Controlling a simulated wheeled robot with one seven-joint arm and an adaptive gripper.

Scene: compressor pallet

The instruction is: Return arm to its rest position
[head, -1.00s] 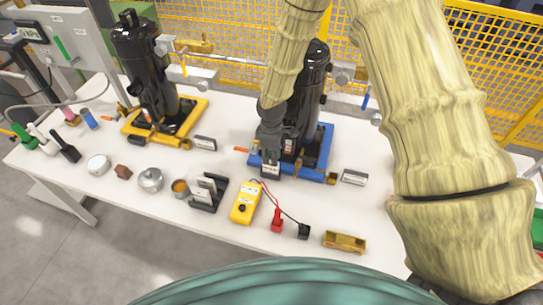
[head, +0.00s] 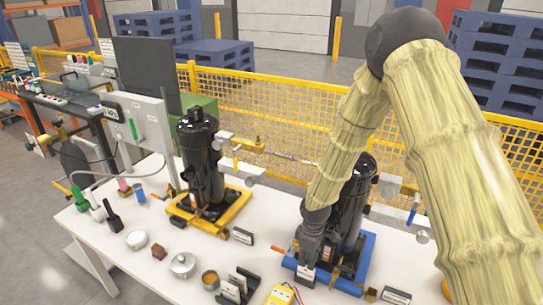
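My arm, in a pale wood-like cover, comes down from the upper right of the head view and bends at a dark elbow near the top. My dark gripper (head: 308,255) points down at the near left corner of the blue pallet (head: 340,283), in front of the right black compressor (head: 352,205). A small black-and-white block (head: 304,276) shows right below the gripper. The fingertips are too small and dark to tell whether they are open, shut or touching that block.
A second black compressor (head: 202,160) stands on a yellow pallet (head: 233,203) to the left. Jars, a yellow meter (head: 283,295) and a black holder (head: 240,283) line the front of the white table (head: 158,211). A yellow mesh fence (head: 262,115) runs behind.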

